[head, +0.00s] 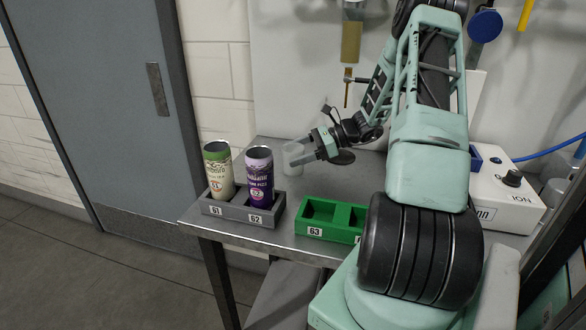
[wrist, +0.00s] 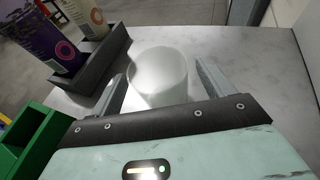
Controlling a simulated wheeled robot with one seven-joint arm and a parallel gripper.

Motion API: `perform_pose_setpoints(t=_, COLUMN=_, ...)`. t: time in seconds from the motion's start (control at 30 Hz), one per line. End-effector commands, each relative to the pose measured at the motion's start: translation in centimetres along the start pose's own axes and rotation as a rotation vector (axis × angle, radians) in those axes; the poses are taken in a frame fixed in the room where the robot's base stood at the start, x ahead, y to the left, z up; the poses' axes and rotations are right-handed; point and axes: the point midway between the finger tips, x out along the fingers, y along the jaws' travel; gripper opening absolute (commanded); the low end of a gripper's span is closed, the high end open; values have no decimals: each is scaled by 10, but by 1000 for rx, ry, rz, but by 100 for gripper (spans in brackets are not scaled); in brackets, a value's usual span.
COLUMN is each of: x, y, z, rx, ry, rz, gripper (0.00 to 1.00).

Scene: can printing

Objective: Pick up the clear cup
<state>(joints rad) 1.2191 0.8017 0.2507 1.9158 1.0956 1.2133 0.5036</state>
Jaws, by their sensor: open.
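The clear cup (head: 293,158) stands upright on the metal table, behind the grey can holder in the head view. In the wrist view the cup (wrist: 158,76) looks whitish and translucent and sits between my two fingers. My gripper (head: 306,150) is open, with one finger on each side of the cup; it also shows at the bottom of the wrist view (wrist: 160,84). I cannot tell whether either finger touches the cup.
A grey holder (head: 238,212) bears a green-and-cream can (head: 218,172) and a purple can (head: 260,178). A green holder (head: 322,226), with empty slots showing, stands right of it. A white box (head: 505,195) with a knob is at the right. A wall is behind the table.

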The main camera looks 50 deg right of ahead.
Motion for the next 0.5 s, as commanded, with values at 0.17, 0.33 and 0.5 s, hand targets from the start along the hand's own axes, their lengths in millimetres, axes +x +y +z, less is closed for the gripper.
perform_pose_setpoints(t=0.17, x=15, y=0, z=-2, rx=1, ry=0, rz=-1, gripper=80)
perform_pose_setpoints(t=0.33, x=14, y=0, z=0, rx=1, ry=0, rz=-1, gripper=78)
perform_pose_setpoints(t=0.5, x=14, y=0, z=0, rx=1, ry=0, rz=0, gripper=32)
